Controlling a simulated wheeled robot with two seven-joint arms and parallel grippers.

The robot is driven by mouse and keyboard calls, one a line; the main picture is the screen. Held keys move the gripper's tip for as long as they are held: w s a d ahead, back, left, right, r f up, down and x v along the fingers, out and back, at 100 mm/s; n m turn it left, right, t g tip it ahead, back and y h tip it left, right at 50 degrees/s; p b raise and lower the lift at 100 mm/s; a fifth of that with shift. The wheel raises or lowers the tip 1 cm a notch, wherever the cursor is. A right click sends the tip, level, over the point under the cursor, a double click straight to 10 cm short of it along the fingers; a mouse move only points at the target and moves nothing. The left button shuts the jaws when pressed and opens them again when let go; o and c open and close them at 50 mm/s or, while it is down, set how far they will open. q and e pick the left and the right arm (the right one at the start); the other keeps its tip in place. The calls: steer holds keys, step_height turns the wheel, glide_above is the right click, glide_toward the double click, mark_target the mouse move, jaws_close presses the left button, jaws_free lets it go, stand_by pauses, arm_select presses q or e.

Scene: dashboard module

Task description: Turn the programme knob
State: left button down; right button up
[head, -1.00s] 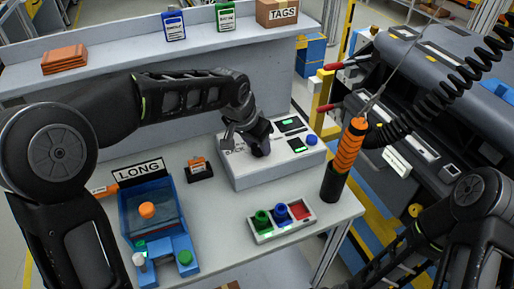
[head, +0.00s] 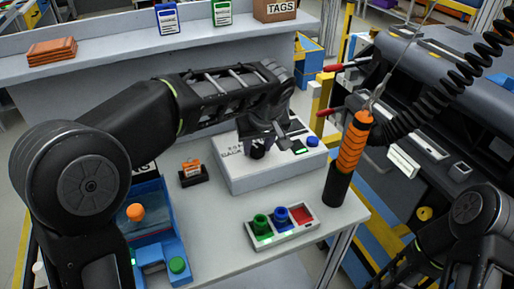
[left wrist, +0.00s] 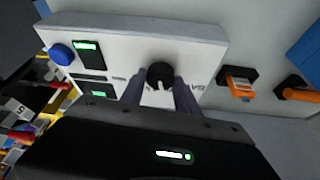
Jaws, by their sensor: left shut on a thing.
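The programme knob (left wrist: 160,76) is a round black knob with a pale pointer line, on the top face of a white control box (head: 232,174). In the left wrist view it sits between the two fingers of my left gripper (left wrist: 160,85), which is shut on it. In the head view my left gripper (head: 262,145) reaches down over the box and partly hides the knob and the printed labels around it. The pointer line points toward the gripper's palm in the left wrist view. My right arm shows at the lower right edge of the head view; its gripper cannot be made out.
The box also has small green displays and a blue button (head: 313,142). A tray with green, blue and red parts (head: 283,238) stands in front. A blue fixture (head: 147,192) is at left.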

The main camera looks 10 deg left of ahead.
arm_select(q)
steer(key=shift+n, duration=0.5)
steer(key=c, duration=0.9)
jaws_free()
steer(key=v, duration=0.7)
steer(key=shift+d+r, duration=0.25)
steer(key=shift+r, duration=0.15)
